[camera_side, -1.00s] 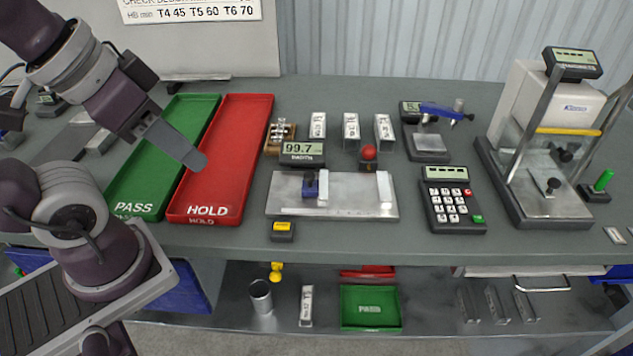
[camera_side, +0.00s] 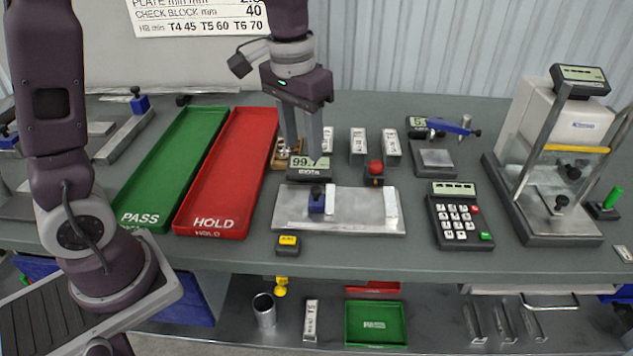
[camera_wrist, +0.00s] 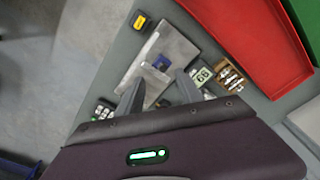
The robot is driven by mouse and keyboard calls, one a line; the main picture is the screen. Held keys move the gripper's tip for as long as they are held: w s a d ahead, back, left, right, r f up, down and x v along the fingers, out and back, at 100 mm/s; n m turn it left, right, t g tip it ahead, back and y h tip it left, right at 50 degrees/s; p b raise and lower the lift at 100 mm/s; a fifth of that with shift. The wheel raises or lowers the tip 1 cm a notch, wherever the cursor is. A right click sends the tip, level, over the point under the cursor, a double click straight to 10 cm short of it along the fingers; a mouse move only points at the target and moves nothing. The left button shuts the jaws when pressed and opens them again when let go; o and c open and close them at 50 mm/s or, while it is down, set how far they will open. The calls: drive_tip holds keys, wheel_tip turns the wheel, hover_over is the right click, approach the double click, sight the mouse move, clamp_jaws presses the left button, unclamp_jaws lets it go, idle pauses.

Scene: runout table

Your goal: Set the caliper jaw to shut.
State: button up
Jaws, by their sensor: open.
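The caliper is a flat silver plate (camera_side: 350,222) with a blue sliding jaw (camera_side: 317,201) carrying a dark knob near its left end and a pale upright block (camera_side: 391,204) at its right end. A clear gap lies between the two. A display behind the plate (camera_side: 309,168) reads about 99.7. My gripper (camera_side: 304,156) is open and empty, pointing down above and behind the plate, near the display. In the wrist view the blue jaw (camera_wrist: 160,63) lies just beyond and between the open fingertips (camera_wrist: 159,77); the nearer plate is partly hidden by a finger.
A red HOLD tray (camera_side: 228,178) and green PASS tray (camera_side: 172,170) lie left. Small labelled blocks (camera_side: 358,146) and a red knob (camera_side: 375,168) stand behind the plate. A yellow-topped block (camera_side: 288,244) sits in front; a keypad device (camera_side: 460,215) is right.

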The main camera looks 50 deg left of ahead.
drive_tip(key=g, duration=0.1)
hover_over(316, 189)
wheel_tip(316, 189, down, 4)
drive_tip(key=shift+s+f, duration=0.1)
drive_tip(key=shift+f, duration=0.05)
wheel_tip(316, 189, down, 7)
drive_tip(key=shift+f, duration=0.2)
drive_tip(key=shift+c, duration=0.4)
clamp_jaws()
idle(0.5)
